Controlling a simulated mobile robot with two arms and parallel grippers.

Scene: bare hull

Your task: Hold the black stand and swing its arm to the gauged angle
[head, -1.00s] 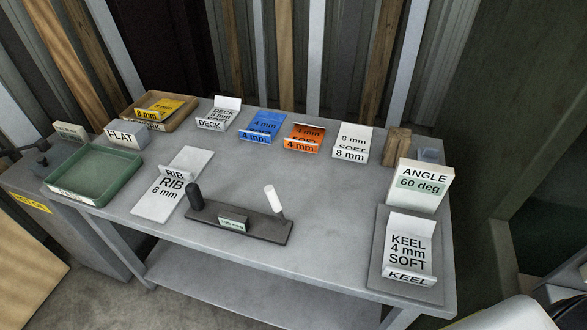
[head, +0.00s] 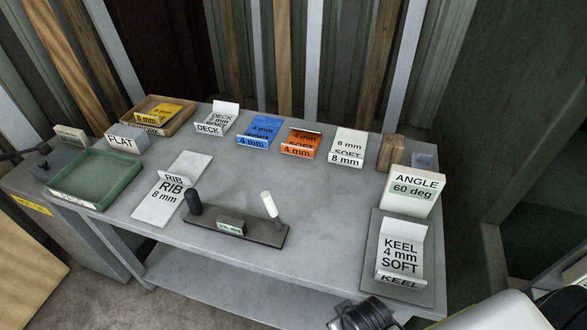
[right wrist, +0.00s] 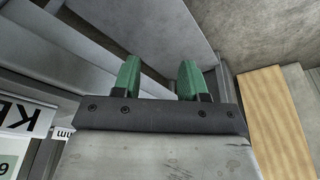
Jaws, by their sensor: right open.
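The black stand (head: 238,232) lies on the grey table near its front edge in the head view. It has a dark upright grip (head: 194,201) at its left end and a white-tipped arm (head: 269,205) at its right end, tilted a little to the left. A small label block (head: 231,226) sits in its middle, its text too small to read. The angle gauge sign (head: 412,188) reads "ANGLE 60 deg" at the right. My right gripper (right wrist: 160,80) shows in the right wrist view with green fingers apart and empty, away from the stand. My left gripper is not in view.
A green tray (head: 75,202) is at the left. A RIB plate (head: 166,199) lies left of the stand, and a KEEL bracket (head: 400,252) on a grey plate is at the right. Several labelled brackets line the back. The table's middle is clear.

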